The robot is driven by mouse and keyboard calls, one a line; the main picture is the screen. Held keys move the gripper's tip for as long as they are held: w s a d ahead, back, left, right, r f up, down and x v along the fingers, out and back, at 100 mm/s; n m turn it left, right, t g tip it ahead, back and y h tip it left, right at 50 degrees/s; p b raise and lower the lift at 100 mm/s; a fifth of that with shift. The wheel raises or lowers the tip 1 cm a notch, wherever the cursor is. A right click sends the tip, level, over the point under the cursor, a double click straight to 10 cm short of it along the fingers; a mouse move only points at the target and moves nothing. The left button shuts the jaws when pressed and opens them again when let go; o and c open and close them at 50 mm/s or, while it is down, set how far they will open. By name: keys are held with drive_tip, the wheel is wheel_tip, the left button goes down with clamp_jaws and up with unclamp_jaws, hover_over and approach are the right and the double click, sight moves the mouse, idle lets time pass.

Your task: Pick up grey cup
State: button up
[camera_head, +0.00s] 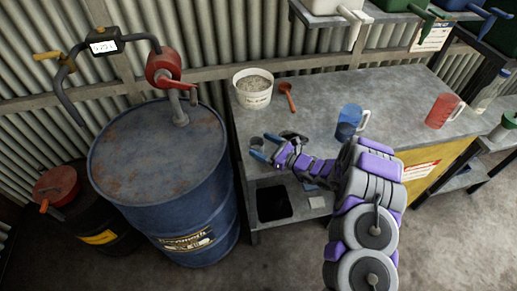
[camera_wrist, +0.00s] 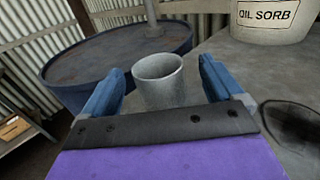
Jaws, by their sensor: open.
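The grey cup (camera_wrist: 160,85) stands upright in the wrist view, between my two blue fingers and a little beyond the gripper's dark base. My gripper (camera_wrist: 160,92) is open, with a finger on each side of the cup and visible gaps to it. The cup's lower part is hidden behind my gripper's base. In the head view the cup (camera_head: 257,143) is small, near the left edge of the grey workbench (camera_head: 330,85). My gripper (camera_head: 262,148) is around it there, reaching from the right.
A blue drum (camera_head: 160,165) stands just left of the bench. A white tub (camera_head: 253,90) marked "OIL SORB" and a red-orange scoop (camera_head: 288,97) are behind the cup. A blue jug (camera_head: 348,122) and a red jug (camera_head: 441,110) stand to the right.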

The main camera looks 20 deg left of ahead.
sight(250, 141)
drive_tip(key=x, duration=0.6)
drive_tip(key=shift+s+f+b, duration=0.2)
drive_tip(key=shift+f+b, duration=0.1)
drive_tip(key=shift+f, duration=0.05)
drive_tip(key=shift+d+r, duration=0.1)
drive_tip(key=shift+d, duration=0.3)
drive_tip(key=shift+d+r, duration=0.1)
drive_tip(key=shift+d, duration=0.25)
drive_tip(key=c, duration=0.3)
drive_tip(key=shift+a, duration=0.5)
drive_tip(key=c, duration=0.7)
drive_tip(key=shift+d, duration=0.1)
drive_tip(key=shift+c, duration=0.2)
drive_tip(key=shift+d, duration=0.1)
